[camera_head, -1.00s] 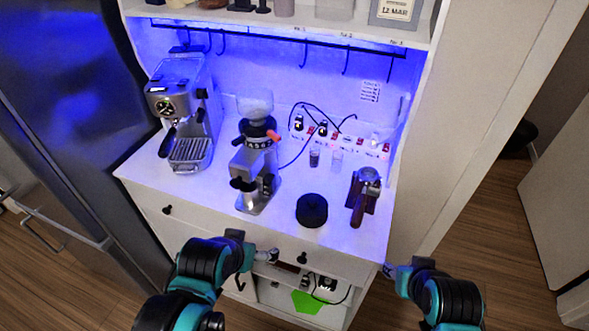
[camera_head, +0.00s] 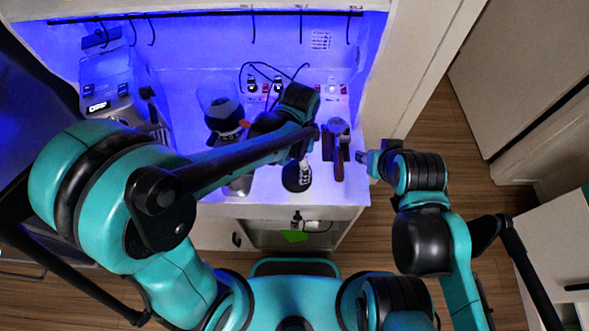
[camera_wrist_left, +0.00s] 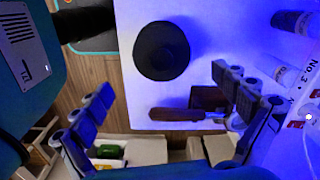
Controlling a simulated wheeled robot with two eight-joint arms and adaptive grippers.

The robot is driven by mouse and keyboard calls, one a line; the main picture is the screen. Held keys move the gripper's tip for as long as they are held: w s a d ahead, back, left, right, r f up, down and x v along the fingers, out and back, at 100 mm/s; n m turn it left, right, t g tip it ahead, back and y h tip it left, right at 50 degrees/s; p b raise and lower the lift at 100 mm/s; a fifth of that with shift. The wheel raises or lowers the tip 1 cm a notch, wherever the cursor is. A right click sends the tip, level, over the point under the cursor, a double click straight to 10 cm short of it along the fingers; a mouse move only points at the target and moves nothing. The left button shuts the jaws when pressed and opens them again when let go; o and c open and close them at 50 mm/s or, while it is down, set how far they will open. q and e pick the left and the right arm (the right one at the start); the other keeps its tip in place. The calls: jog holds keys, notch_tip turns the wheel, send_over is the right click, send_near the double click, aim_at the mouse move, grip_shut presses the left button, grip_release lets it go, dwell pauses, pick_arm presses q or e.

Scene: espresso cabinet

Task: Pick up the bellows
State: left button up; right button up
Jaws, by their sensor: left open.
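The bellows, a round black ridged piece (camera_head: 290,179), stands on the white counter near its front edge. In the head view my left gripper (camera_head: 304,170) is over it and hides part of it. In the left wrist view the bellows (camera_wrist_left: 161,50) shows whole, beyond the line between the two spread fingers of my left gripper (camera_wrist_left: 162,82). The left gripper is open and empty, with no visible contact. My right gripper (camera_head: 364,157) is beside the counter's right edge, away from the bellows; its jaw opening is too small to tell.
A portafilter with a brown handle (camera_head: 339,165) lies close to the right of the bellows. The grinder (camera_head: 222,115) is left of it, partly behind my left arm. The espresso machine (camera_head: 108,88) stands at the far left. Small cups and switches are at the back.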

aim_at(297, 169)
pick_arm(q)
notch_tip(297, 169, down, 7)
jog(key=shift+w+a+r+b, duration=0.1)
jog(key=shift+w+b, duration=0.05)
jog(key=shift+b, duration=0.6)
jog(key=c, duration=1.7)
